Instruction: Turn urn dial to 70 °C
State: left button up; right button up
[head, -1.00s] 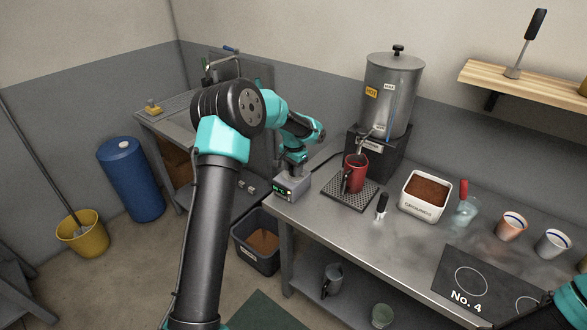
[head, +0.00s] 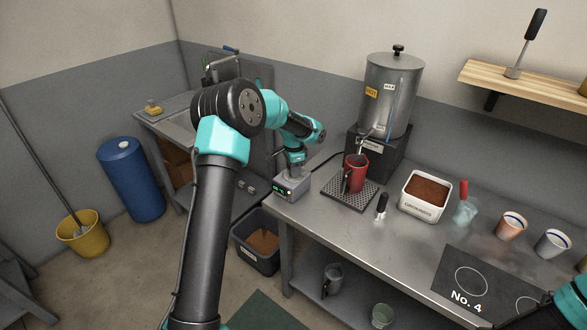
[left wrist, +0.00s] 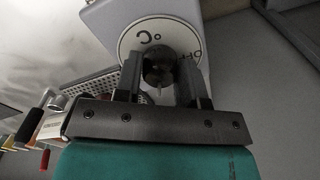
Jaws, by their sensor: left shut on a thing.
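The urn dial is a dark knob (left wrist: 158,68) on a round white plate (left wrist: 140,36) with printed letters, seen in the left wrist view. My left gripper (left wrist: 158,85) is shut on the knob, one finger on each side. In the head view the dial's grey control box (head: 291,188) with a green display stands at the table's left corner. My left gripper (head: 293,170) is over its top, and the knob is hidden there. The display's digits are too small to read surely. The steel urn (head: 388,95) stands behind on a dark base. My right gripper is not clearly in view.
A red mug (head: 355,172) stands on a perforated drip tray (head: 340,193) right of the control box. A dark-handled tool (head: 382,205), a white grounds box (head: 425,197) and several cups are further right. A grey bin (head: 255,243) is below the table's left edge.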

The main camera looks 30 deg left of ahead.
pick_arm(q)
jog(key=o, duration=0.9)
notch_tip(320, 180, up, 17)
jog(key=shift+r, duration=0.2)
dwell(0.6)
